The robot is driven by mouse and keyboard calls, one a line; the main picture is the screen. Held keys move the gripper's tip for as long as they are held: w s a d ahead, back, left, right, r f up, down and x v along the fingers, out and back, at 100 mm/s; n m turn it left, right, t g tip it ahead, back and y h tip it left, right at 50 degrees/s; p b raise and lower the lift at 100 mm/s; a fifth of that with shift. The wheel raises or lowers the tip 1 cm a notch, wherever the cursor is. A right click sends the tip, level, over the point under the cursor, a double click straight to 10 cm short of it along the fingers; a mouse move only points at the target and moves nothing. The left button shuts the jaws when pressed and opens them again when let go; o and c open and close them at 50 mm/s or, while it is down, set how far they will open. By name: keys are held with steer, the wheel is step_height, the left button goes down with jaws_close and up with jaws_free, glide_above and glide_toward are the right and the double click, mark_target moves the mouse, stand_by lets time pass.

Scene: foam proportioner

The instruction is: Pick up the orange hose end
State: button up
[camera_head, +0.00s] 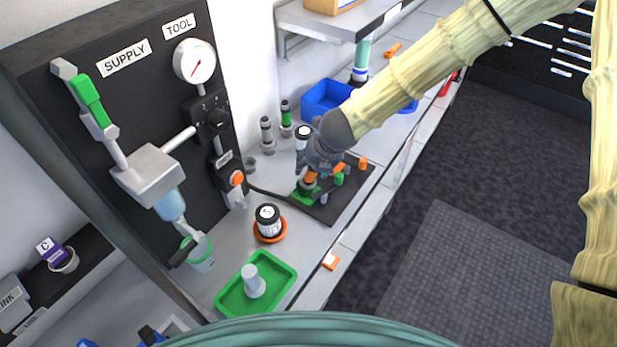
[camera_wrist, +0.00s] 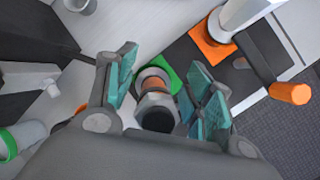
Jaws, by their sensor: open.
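The orange hose end (camera_head: 310,177) stands on a green square (camera_head: 300,197) of the dark mat. In the wrist view it shows as a grey hex fitting with a dark round end and an orange band (camera_wrist: 154,86), on the green square (camera_wrist: 172,76). My gripper (camera_head: 313,172) is right at it in the head view and partly covers it. In the wrist view the fingers of my gripper (camera_wrist: 163,92) are open, one on each side of the fitting, with visible gaps.
The dark mat (camera_head: 337,205) also holds orange and green fittings. In the wrist view an orange handle (camera_wrist: 290,93) lies right of the fingers. The supply panel (camera_head: 130,85) stands left.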

steer(key=shift+w+f, duration=0.1)
steer(key=shift+f, duration=0.05)
jaws_close()
stand_by(0.4)
